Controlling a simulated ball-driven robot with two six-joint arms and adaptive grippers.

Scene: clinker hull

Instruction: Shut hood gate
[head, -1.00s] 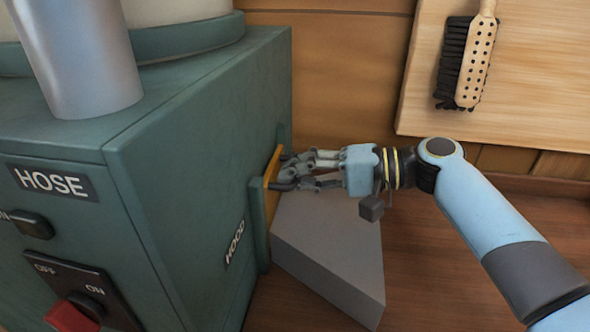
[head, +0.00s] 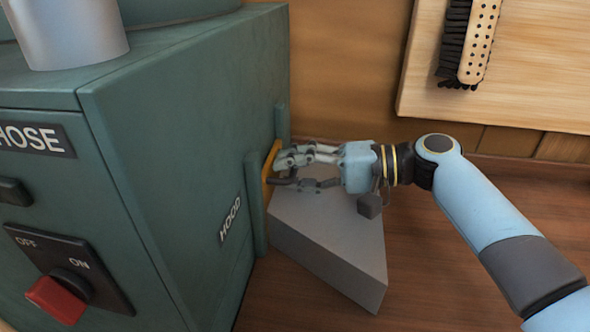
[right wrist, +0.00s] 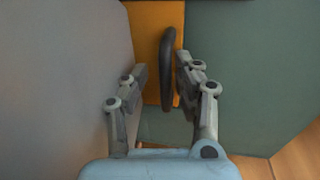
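The hood gate (head: 270,168) is an orange plate between green upright guides on the side of the green machine, beside the HOOD label (head: 230,220). In the right wrist view the orange gate (right wrist: 152,50) carries a dark upright handle (right wrist: 168,70). My right gripper (head: 288,170) is at the gate, reaching in from the right. In the right wrist view its fingers (right wrist: 162,88) are apart, with the handle between them, close to the right finger. I cannot tell whether that finger touches it. Fingers hide part of the gate. My left gripper is not in view.
A grey wedge-like block (head: 335,245) lies under my right gripper, against the machine (head: 180,130). A red switch (head: 57,298) and the HOSE label (head: 35,138) are on the machine's front. A brush (head: 478,40) hangs on a pale board at upper right. Floor at lower right is clear.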

